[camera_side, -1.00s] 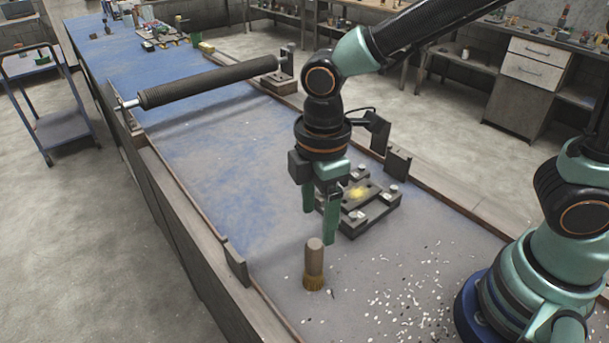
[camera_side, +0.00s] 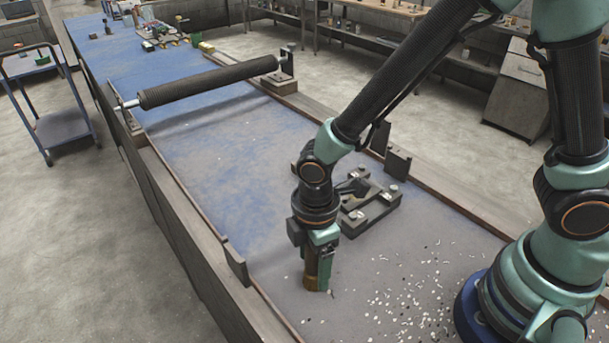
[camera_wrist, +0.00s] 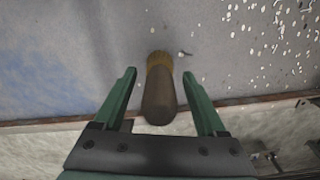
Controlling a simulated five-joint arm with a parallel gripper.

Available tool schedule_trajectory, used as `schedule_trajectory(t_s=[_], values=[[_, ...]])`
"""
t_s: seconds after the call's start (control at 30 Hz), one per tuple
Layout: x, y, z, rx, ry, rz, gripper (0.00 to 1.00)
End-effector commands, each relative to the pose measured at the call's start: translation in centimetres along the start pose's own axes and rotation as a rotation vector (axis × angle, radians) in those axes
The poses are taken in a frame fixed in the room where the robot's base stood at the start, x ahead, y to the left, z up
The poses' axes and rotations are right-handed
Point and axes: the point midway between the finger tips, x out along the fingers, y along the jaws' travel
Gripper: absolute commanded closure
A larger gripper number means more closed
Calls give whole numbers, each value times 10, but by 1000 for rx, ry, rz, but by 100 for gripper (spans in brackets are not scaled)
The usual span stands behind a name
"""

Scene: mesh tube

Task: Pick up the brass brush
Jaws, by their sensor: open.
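The brass brush (camera_side: 311,276) stands upright on the bench, bristles down, with a brown wooden handle. My gripper (camera_side: 320,278) is lowered around it, and its fingers hide part of the handle in the side view. In the wrist view the brush (camera_wrist: 159,95) lies between the two green fingers of my open gripper (camera_wrist: 160,88). A gap shows on each side of the handle, so the fingers look apart from it.
A dark clamp fixture (camera_side: 368,212) sits behind my gripper on the blue bench (camera_side: 200,150). A long mesh roller (camera_side: 210,82) spans the bench farther back. Pale chips (camera_side: 400,300) and a small screw (camera_wrist: 185,54) lie near the brush.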

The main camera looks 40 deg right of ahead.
Motion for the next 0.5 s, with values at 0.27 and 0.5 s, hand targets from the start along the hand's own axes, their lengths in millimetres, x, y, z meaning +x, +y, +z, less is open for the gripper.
schedule_trajectory(t_s=[0.27, 0.5], values=[[12, 0, 0, 1, 0, 0, 26], [11, 0, 0, 1, 1, 1, 68]])
